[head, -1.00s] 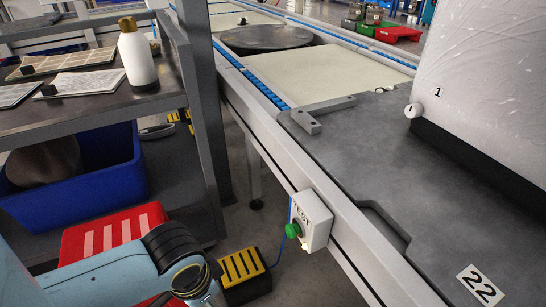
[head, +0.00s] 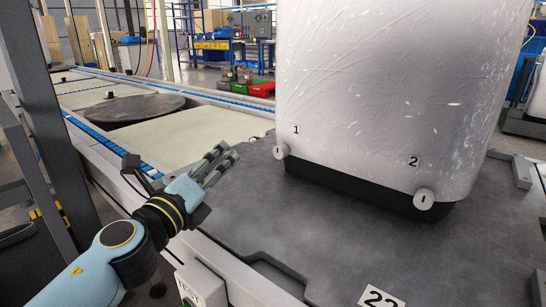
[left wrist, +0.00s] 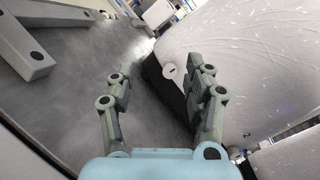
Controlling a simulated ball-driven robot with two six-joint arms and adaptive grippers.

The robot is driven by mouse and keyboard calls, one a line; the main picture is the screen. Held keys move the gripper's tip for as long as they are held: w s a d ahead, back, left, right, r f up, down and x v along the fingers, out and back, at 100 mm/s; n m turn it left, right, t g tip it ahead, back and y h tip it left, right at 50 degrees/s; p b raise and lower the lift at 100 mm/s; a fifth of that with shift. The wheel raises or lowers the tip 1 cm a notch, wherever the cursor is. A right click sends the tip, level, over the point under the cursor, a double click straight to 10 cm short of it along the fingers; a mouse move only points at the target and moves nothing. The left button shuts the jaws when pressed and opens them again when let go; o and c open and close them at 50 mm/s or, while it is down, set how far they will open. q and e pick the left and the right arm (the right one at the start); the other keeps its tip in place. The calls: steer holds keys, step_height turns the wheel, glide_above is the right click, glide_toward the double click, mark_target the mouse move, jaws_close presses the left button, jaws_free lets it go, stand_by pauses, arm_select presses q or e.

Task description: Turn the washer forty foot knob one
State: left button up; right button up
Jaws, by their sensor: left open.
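The washer (head: 390,90) is a large white block wrapped in plastic with a black base, standing on the grey platform. Its knob one (head: 281,151) is a small white round knob at the lower left corner under the label 1. Knob one also shows in the left wrist view (left wrist: 169,71), between and beyond the fingertips. A second knob (head: 424,198) sits under the label 2. My left gripper (head: 222,160) is open and empty, left of knob one and apart from it; it also shows in the left wrist view (left wrist: 163,85). My right gripper is not in view.
The grey platform (head: 290,235) is bare in front of the washer and carries a label 22. A dark round turntable (head: 135,108) lies on the conveyor at left. A grey post (head: 45,110) stands at left.

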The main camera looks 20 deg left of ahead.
mark_target(277, 153)
arm_select(q)
steer(key=d+m+h, duration=0.1)
steer(key=m, duration=0.1)
steer(key=w+d+f+m+g+h, duration=0.1)
steer(key=d+m, duration=0.1)
steer(key=w+d+f+m+h, duration=0.1)
steer(key=m+h, duration=0.1)
steer(key=m, duration=0.1)
steer(key=shift+w+d+f+g, duration=0.1)
steer(key=shift+w+d+g, duration=0.05)
steer(key=shift+d+g, duration=0.15)
steer(key=b+x, duration=0.1)
steer(key=x, duration=0.8)
steer(key=shift+w+d+f, duration=0.1)
steer(key=shift+w+d, duration=0.1)
steer(key=shift+w, duration=0.05)
steer(key=shift+w+d, duration=0.1)
steer(key=shift+w, duration=0.25)
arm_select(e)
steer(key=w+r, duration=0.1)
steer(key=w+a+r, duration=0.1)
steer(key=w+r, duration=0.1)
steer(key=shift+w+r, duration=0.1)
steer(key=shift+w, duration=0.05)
arm_select(q)
steer(key=shift+c, duration=0.4)
jaws_close()
